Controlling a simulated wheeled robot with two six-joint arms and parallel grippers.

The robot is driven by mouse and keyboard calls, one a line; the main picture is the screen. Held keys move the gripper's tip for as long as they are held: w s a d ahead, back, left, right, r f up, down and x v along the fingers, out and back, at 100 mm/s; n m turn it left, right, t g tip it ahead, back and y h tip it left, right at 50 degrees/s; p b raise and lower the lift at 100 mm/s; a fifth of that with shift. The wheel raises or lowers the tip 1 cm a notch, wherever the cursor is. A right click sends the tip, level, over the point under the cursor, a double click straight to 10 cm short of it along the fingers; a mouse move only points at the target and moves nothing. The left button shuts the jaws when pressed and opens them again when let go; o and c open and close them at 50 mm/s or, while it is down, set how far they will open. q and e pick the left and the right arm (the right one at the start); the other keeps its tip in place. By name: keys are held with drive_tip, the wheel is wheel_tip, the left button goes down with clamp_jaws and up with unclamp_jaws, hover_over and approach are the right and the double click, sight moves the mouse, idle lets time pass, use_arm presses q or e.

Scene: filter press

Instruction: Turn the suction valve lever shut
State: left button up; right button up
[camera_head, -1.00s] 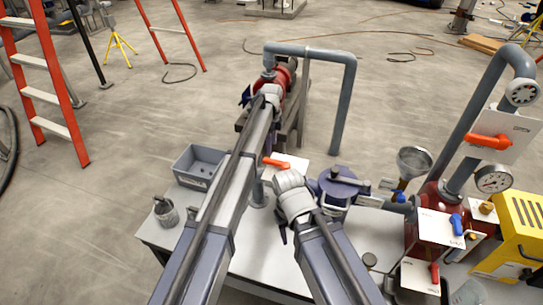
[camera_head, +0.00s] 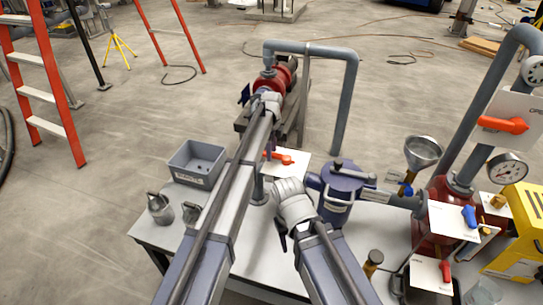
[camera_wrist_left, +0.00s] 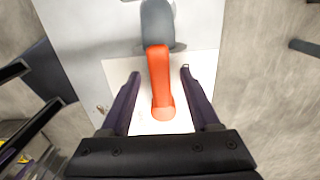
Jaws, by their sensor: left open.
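An orange valve lever (camera_head: 284,156) with a white plate (camera_head: 299,167) behind it shows near the middle of the head view, beyond the blue pot. In the left wrist view the orange lever (camera_wrist_left: 160,85) runs from a grey fitting (camera_wrist_left: 157,22) down over the white plate. My left gripper (camera_wrist_left: 156,85) is open, with one dark purple finger on each side of the lever. Clear gaps show between lever and fingers. In the head view my left gripper (camera_head: 269,150) is mostly hidden behind my arm, beside the lever. My right arm is folded over the bench; its gripper is hidden.
A blue lidded pot (camera_head: 340,203) stands right of my right arm. A grey bin (camera_head: 197,164) sits at the bench's left. Farther right are a funnel (camera_head: 424,150), another orange lever (camera_head: 503,125), a gauge (camera_head: 508,170) and a yellow box (camera_head: 525,215). A grey pipe (camera_head: 345,110) rises behind.

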use_arm(q)
drive_tip(key=shift+c, duration=0.3)
clamp_jaws()
idle(1.1)
